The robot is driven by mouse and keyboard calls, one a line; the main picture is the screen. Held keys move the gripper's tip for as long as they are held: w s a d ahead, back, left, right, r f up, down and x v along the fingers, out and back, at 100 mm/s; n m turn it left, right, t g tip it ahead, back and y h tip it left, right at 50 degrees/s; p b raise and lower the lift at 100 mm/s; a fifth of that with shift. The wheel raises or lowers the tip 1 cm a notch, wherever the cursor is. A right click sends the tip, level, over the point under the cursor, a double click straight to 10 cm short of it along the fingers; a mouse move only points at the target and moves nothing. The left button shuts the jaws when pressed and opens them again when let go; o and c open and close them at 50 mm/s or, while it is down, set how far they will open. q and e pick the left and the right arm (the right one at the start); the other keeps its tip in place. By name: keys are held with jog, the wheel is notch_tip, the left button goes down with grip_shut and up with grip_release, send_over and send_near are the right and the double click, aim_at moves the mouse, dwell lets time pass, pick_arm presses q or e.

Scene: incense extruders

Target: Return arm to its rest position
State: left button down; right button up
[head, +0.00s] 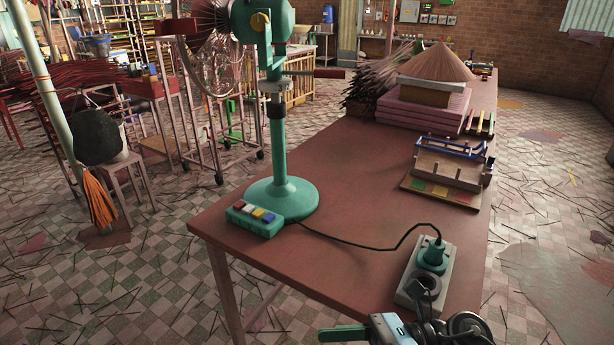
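My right gripper (346,333) is at the bottom edge of the head view, right of centre, with a green finger part pointing left. Its wrist and a dark link show beside it, partly cut off by the frame. It is near the front end of the table (345,190), close to the power strip (408,298). I see nothing held in it, but I cannot tell whether its fingers are apart. My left gripper is not in view.
A green pedestal fan (281,150) stands on the table with a coloured-button box (256,219) at its base. Its black cable runs to a green plug (432,256) in the power strip. A wooden rack (450,168) and pink stacked boards (422,115) lie farther back. Mid-table is clear.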

jog(key=d+f+m+t+h+p, duration=0.1)
jog(key=d+f+m+t+h, duration=0.4)
jog(key=m, duration=0.7)
jog(key=s+d+f+m+t+h, duration=0.1)
jog(key=d+f+m+t+h, duration=0.2)
jog(key=m+t, duration=0.65)
jog(key=d+f+m+t+h+p, duration=0.1)
jog(key=d+f+m+t+h, duration=0.3)
jog(key=m, duration=1)
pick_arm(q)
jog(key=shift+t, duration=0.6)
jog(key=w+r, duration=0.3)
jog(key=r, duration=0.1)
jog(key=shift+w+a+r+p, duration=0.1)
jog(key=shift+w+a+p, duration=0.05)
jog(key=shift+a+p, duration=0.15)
pick_arm(e)
jog(key=s+d+f+m+g+h, duration=0.3)
jog(key=s+f+m+g, duration=0.5)
jog(key=s+f+m, duration=0.4)
jog(key=s+f+h, duration=0.1)
jog(key=s+f, duration=0.3)
jog(key=s, duration=0.2)
jog(key=shift+s+d+h, duration=0.15)
jog(key=shift+d+h, duration=0.05)
jog(key=shift+h, duration=0.1)
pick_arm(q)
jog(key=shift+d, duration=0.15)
pick_arm(e)
jog(key=shift+g, duration=0.25)
